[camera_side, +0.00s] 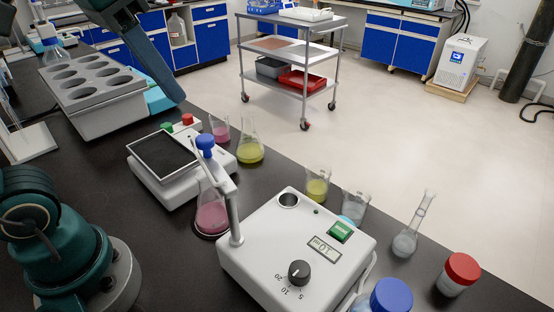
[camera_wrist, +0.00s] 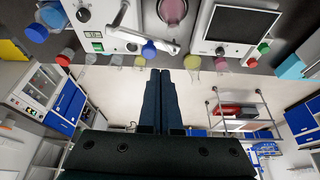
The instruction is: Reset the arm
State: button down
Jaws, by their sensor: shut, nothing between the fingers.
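My gripper (camera_wrist: 160,72) shows in the wrist view with its two long dark fingers side by side, shut and empty. In the side view its dark end (camera_side: 175,98) slants down from the upper left, above the bench and close to the grey block with round holes (camera_side: 112,108). My base stands at the lower left of the side view. The fingers appear clear of the glassware, though their exact height is hard to tell.
The black bench (camera_side: 90,180) holds a white device with a dark screen (camera_side: 163,155), a pink flask (camera_side: 211,217), a yellow flask (camera_side: 250,150), a white device with a knob (camera_side: 265,240), small beakers and capped jars. A metal cart (camera_side: 290,50) stands on open floor beyond.

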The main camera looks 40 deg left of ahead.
jog(key=s+f+t, duration=0.1)
jog(key=s+f, duration=0.2)
jog(key=f, duration=0.8)
jog(key=shift+a+f, duration=0.25)
jog(key=shift+a, duration=0.2)
